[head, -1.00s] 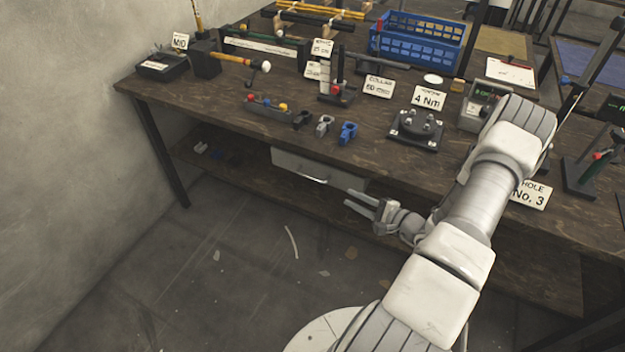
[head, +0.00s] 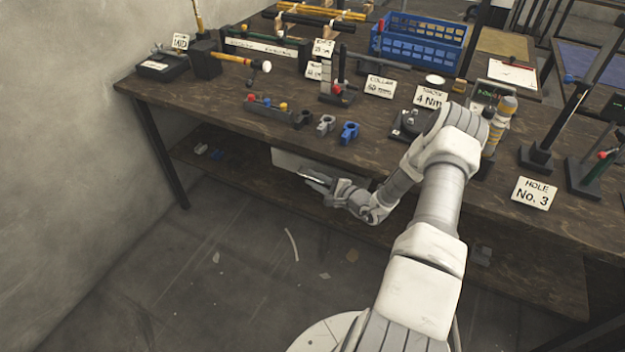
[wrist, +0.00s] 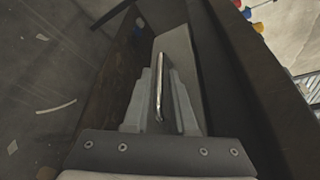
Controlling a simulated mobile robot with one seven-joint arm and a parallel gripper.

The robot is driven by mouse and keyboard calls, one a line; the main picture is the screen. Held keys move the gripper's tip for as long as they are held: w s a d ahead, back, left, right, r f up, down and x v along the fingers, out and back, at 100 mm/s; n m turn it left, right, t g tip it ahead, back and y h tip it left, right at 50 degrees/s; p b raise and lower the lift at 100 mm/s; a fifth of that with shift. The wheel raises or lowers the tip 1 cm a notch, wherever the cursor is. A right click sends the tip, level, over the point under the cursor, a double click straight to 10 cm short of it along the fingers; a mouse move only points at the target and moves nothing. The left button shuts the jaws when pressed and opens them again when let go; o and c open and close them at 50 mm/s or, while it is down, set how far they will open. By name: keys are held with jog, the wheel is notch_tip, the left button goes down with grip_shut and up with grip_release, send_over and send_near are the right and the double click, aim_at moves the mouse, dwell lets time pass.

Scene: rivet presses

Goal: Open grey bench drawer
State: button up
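The grey bench drawer (head: 286,159) sits under the front edge of the wooden bench, left of my arm, and looks shut. Its bar handle (head: 312,175) is partly hidden by my gripper (head: 316,182) in the head view. In the wrist view, the shiny handle (wrist: 160,85) runs lengthwise between the two grey fingers of my gripper (wrist: 160,98), with the pale drawer front (wrist: 176,50) beyond. The fingers lie close on either side of the handle. I cannot tell whether they touch it or are closed on it.
The bench top (head: 250,135) above holds blue and grey clamps, signs, a blue crate (head: 418,40) and presses. A lower shelf (head: 500,262) runs beneath the drawer. The floor (head: 240,270) in front of the drawer is open, with small scraps on it.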

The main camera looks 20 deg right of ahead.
jog(key=shift+w+a+f, duration=0.1)
jog(key=shift+w+a, duration=0.05)
jog(key=shift+w, duration=0.25)
jog(key=shift+c, duration=0.3)
grip_shut()
dwell(0.9)
